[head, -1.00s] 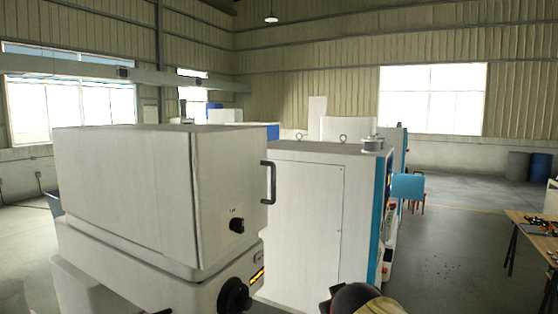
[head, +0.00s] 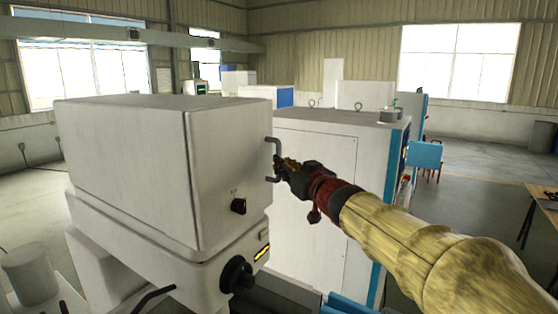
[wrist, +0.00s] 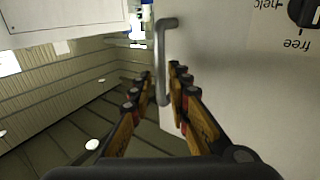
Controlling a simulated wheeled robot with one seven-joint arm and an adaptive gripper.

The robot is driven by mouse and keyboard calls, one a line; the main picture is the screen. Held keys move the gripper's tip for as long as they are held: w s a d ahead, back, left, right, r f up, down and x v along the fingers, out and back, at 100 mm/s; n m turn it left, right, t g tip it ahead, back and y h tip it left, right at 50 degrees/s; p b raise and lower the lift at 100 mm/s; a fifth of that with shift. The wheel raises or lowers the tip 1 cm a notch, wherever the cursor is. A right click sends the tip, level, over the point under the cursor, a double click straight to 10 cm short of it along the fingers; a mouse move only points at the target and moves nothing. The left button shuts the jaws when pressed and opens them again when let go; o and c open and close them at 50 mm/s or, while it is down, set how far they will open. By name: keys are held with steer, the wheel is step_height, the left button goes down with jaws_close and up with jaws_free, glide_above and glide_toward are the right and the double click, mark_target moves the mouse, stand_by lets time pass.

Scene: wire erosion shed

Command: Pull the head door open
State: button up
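The head door (head: 222,165) is the white front of the boxy machine head, and it looks shut. Its grey bar handle (head: 276,145) stands at the door's right edge and also shows in the wrist view (wrist: 160,45). My gripper (head: 280,166) is at the handle. In the wrist view my open fingers (wrist: 162,76) stand on either side of the bar, with visible gaps; the bar's lower end lies between them. Whether a finger touches it, I cannot tell. A black knob (head: 238,206) sits on the door; it also shows in the wrist view (wrist: 303,12), with "free" lettering.
A large black dial (head: 237,275) is below the door on the machine body. A white cabinet (head: 315,185) with a blue edge stands close behind my gripper.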

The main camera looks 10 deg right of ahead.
mark_target(278, 176)
steer(key=shift+w+a, duration=0.25)
steer(key=shift+w, duration=0.8)
steer(key=shift+w+a, duration=0.2)
steer(key=shift+w, duration=0.8)
steer(key=shift+c, duration=0.2)
steer(key=c, duration=0.4)
jaws_close()
